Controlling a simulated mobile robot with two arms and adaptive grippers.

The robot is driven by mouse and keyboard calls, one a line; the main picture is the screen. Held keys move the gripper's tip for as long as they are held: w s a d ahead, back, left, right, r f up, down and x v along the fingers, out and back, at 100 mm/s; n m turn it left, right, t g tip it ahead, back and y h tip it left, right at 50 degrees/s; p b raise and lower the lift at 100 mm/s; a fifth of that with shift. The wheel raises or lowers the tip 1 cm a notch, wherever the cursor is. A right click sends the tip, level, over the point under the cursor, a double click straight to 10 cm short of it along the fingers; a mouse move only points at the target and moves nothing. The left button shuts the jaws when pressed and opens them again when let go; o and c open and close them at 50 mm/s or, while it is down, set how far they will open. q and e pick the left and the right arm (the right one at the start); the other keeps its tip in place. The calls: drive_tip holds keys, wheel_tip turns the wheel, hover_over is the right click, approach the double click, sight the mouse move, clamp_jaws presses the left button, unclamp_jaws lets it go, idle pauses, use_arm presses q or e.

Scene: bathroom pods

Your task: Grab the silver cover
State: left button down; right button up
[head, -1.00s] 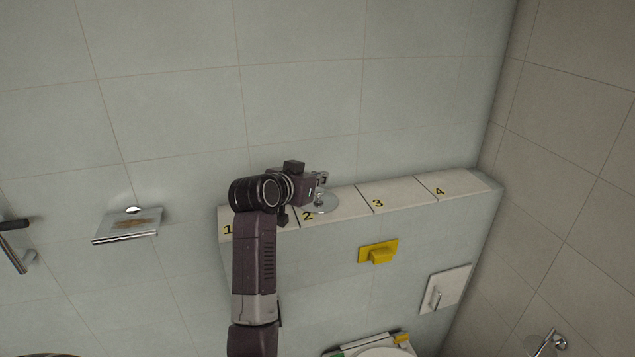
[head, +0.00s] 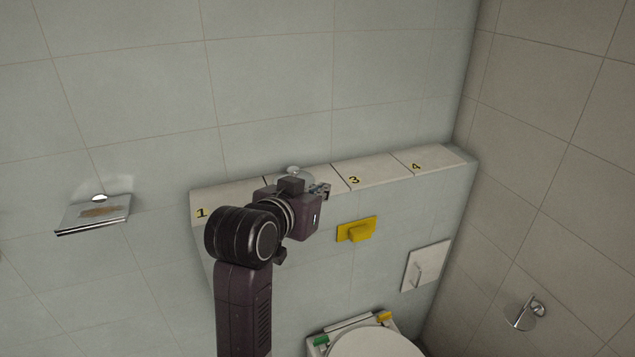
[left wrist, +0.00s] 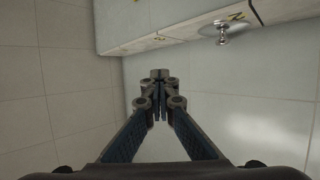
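The silver cover (head: 296,173), a shiny round disc with a knob, sits on the ledge at the section marked 2. My left gripper (head: 325,190) partly hides it in the head view. In the left wrist view the whole cover (left wrist: 222,36) shows at the upper right, near the ledge's edge, with its knob pointing down in the picture. My left gripper (left wrist: 160,76) has its fingers drawn together with nothing between them. It is apart from the cover, in front of the ledge. My right gripper is not in view.
The tiled ledge (head: 375,171) has numbered sections; 3 and 4 are bare. Below are a yellow wall fitting (head: 357,231), a white flush plate (head: 427,266) and a toilet (head: 375,343). A metal paper holder (head: 94,214) is on the left wall area.

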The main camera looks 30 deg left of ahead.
use_arm(q)
drive_tip(key=c, duration=0.6)
unclamp_jaws()
drive_tip(key=shift+o, duration=0.2)
drive_tip(key=shift+r, duration=0.1)
